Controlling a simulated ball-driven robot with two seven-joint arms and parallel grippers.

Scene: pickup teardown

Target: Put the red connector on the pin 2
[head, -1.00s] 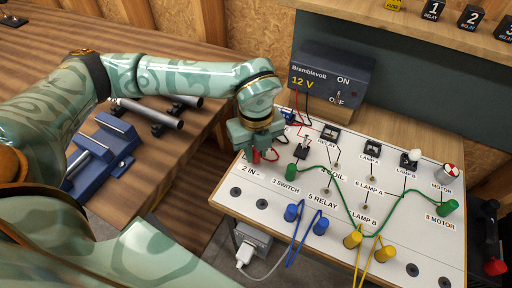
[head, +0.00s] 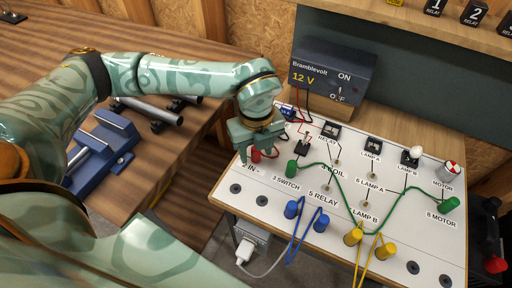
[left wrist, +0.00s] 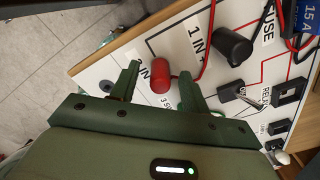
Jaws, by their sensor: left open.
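The red connector (head: 256,156) is at the board (head: 330,255) by the label "2 IN-" (head: 249,169), with a red lead running from it. I cannot tell whether it is fully seated on pin 2. My left gripper (head: 260,154) is open above it, its fingers on either side. In the left wrist view the red connector (left wrist: 160,75) lies between the two spread fingertips (left wrist: 158,78), with gaps showing on both sides. The pin itself is hidden under the connector. My right gripper is not in view.
A black connector (left wrist: 233,47) is near the label "1 IN+". Green (head: 291,168), blue (head: 291,209) and yellow (head: 353,238) connectors with leads stand on the board. The 12 V supply (head: 330,75) is behind. A blue vise (head: 95,160) is on the wooden bench at left.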

